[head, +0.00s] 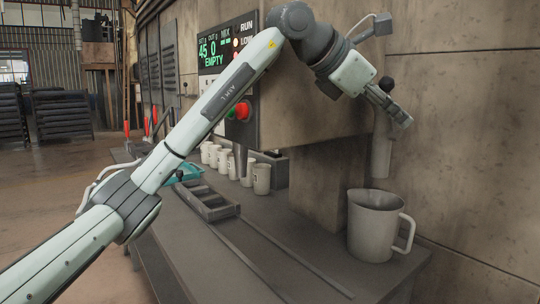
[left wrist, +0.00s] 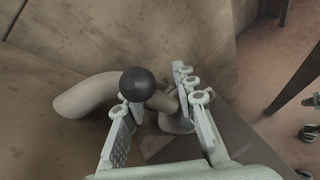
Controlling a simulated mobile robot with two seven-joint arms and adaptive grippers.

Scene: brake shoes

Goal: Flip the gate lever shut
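The gate lever shows in the left wrist view as a round black knob (left wrist: 138,84), in front of a pale curved pipe (left wrist: 85,95). My left gripper (left wrist: 158,103) is open, its two fingers wide apart. The knob overlaps the tip of the left-hand finger; I cannot tell whether they touch. In the head view my left gripper (head: 392,106) is at the wall, above the downward spout (head: 381,150). A small dark knob (head: 386,84) shows beside its fingers. The lever's arm is mostly hidden.
A grey metal jug (head: 375,228) stands on the bench (head: 300,272) below the spout. Several pale mugs (head: 261,179) and a dark divided tray (head: 207,201) are further left. A panel (head: 240,75) with a red button and a display reading "EMPTY" is behind my arm.

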